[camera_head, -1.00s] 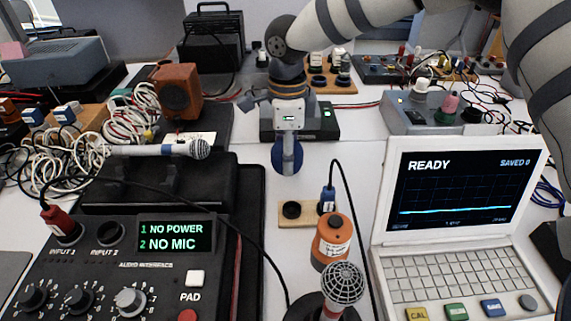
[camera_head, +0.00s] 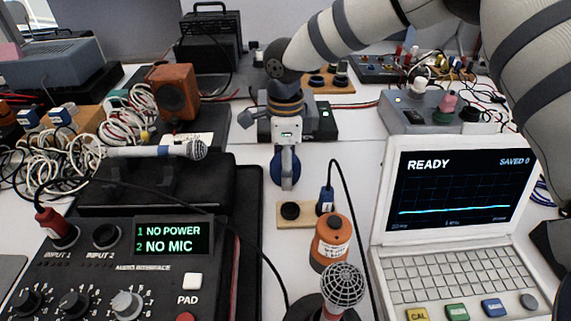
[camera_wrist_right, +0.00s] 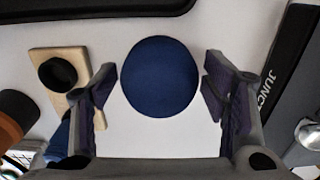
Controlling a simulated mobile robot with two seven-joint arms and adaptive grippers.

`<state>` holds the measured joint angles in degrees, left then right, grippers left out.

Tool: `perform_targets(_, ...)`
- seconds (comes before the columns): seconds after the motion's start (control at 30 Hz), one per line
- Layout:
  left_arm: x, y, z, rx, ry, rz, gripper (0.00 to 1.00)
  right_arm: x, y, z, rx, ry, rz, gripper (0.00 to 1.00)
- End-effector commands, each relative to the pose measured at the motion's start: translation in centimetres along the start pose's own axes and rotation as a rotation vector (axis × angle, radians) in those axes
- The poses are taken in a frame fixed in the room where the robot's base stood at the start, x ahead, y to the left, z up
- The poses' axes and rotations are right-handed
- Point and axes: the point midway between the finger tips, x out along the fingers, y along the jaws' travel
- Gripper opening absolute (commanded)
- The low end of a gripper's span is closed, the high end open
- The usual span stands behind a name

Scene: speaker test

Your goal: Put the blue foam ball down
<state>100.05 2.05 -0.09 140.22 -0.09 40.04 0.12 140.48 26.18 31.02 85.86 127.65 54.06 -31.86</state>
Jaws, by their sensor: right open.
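The blue foam ball (camera_head: 277,169) is in the middle of the head view, partly hidden behind my right gripper (camera_head: 287,180). In the right wrist view the ball (camera_wrist_right: 160,77) lies between the two fingertips of my right gripper (camera_wrist_right: 160,78). The fingers are open, with a narrow gap on each side of the ball. The ball is over the white tabletop (camera_head: 335,135); I cannot tell for sure whether it touches it. My left gripper is not in view.
A wooden block with a black ring (camera_head: 290,211) and an orange cylinder (camera_head: 330,243) stand in front of the ball. A black cable runs past on the right. An audio interface (camera_head: 110,275) is at left, a laptop (camera_head: 450,220) at right. White table shows around the ball.

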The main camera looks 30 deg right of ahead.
Motion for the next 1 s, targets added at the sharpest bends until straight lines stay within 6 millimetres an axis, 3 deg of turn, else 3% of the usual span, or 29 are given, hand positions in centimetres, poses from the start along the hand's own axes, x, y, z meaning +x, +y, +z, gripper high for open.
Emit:
perform_targets(0.3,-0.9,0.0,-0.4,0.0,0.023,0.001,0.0,-8.3,-0.1,0.1,0.002,-0.006,-0.007,0.68)
perform_targets(0.5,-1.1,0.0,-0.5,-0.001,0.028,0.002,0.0,-11.6,-0.1,0.1,0.0,-0.003,-0.003,0.68)
perform_targets(1.0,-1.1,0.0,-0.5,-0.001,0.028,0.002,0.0,-12.1,0.0,0.0,0.0,-0.001,0.0,0.68)
